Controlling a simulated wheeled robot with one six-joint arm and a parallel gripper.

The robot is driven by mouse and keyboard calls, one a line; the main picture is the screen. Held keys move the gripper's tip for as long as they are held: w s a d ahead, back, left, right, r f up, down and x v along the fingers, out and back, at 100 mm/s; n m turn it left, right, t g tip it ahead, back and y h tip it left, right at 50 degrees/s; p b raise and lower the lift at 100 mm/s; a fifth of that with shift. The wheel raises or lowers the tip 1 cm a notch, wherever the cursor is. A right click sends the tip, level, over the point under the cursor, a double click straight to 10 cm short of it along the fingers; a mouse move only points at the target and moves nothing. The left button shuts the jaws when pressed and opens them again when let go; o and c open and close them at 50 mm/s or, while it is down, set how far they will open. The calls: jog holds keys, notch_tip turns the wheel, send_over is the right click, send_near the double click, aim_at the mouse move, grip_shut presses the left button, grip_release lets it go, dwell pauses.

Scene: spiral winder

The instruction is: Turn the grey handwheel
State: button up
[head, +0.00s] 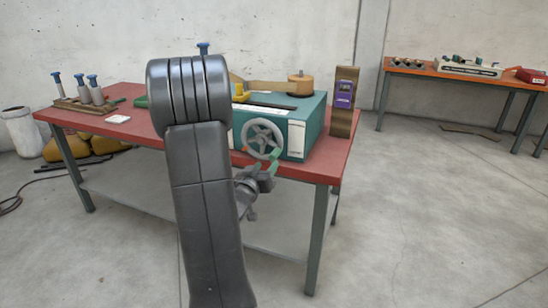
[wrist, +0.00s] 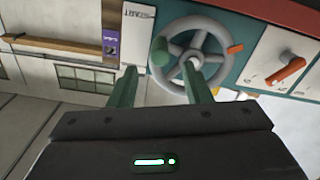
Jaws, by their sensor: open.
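The grey handwheel (head: 262,139) is a spoked wheel on the front face of a teal machine box (head: 297,127) on the red table. In the wrist view the handwheel (wrist: 194,38) is close ahead, with a green knob (wrist: 160,52) on its rim at the left. My gripper (head: 261,166) is at the lower part of the wheel in the head view. In the wrist view its two green fingers (wrist: 161,82) are apart, one overlapping the wheel's lower part and one to its left. Whether a finger touches the wheel I cannot tell.
An orange lever (wrist: 287,71) sticks out beside the wheel in the wrist view. A brown post with a purple label (head: 343,100) stands right of the box. Blue-topped cylinders (head: 92,89) stand at the table's left. The floor at the right is open.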

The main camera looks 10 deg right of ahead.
aim_at(271, 159)
jog(key=x, duration=0.7)
grip_shut()
